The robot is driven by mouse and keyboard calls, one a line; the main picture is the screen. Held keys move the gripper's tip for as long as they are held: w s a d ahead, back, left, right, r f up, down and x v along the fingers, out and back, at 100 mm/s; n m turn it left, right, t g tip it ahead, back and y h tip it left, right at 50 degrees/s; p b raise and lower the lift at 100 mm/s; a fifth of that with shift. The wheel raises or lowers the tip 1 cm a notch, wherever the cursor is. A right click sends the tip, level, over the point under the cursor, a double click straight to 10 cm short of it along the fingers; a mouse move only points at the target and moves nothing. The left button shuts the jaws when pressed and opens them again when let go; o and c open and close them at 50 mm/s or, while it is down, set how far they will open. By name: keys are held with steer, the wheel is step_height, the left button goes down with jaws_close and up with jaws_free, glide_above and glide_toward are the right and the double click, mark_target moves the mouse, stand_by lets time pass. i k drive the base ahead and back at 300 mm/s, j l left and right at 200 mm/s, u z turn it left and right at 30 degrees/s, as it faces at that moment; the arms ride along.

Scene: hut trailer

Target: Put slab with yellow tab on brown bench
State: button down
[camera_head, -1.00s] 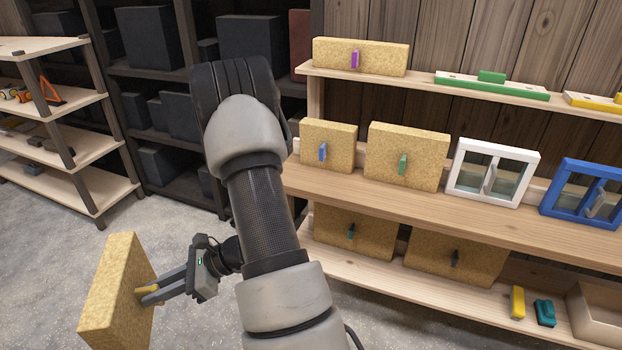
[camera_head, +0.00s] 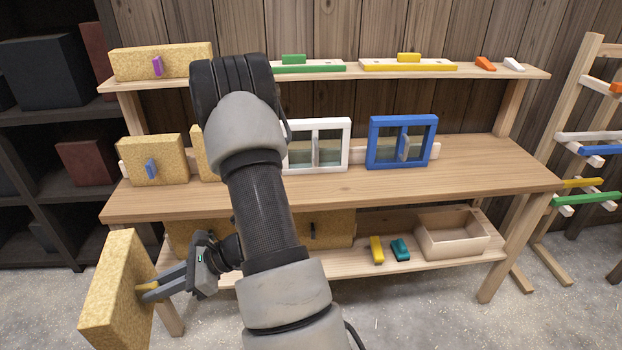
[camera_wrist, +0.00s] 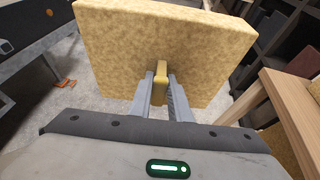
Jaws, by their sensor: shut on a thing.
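The slab with the yellow tab (camera_head: 113,290) is a tan, speckled block at the lower left of the head view. My gripper (camera_head: 150,290) is shut on its yellow tab and holds it up in front of the bench's left end. In the wrist view the slab (camera_wrist: 160,45) spans the top, with the yellow tab (camera_wrist: 161,80) between my two fingers (camera_wrist: 160,95). The brown bench (camera_head: 470,180) is a light wooden workbench with an upper shelf and a lower shelf. My arm hides part of its middle.
A slab with a blue tab (camera_head: 155,160), a white window frame (camera_head: 320,145) and a blue window frame (camera_head: 402,142) stand on the bench top. Its right end is clear. A slab with a purple tab (camera_head: 165,62) is on the upper shelf. Dark shelving (camera_head: 30,200) stands left.

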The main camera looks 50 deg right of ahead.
mark_target(499, 169)
steer(key=k+l+z, duration=0.2)
steer(key=l+z, duration=0.2)
steer(key=k+l+z, duration=0.2)
steer(key=l, duration=0.2)
steer(key=l+z, duration=0.35)
steer(key=l, duration=0.55)
steer(key=k+l, duration=0.1)
steer(key=l, duration=0.55)
steer(key=k+l+z, duration=0.1)
steer(key=l, duration=1.15)
steer(key=i+l, duration=0.15)
steer(key=l, duration=0.25)
steer(key=i+l, duration=0.1)
steer(key=l, duration=0.3)
steer(key=i, duration=0.6)
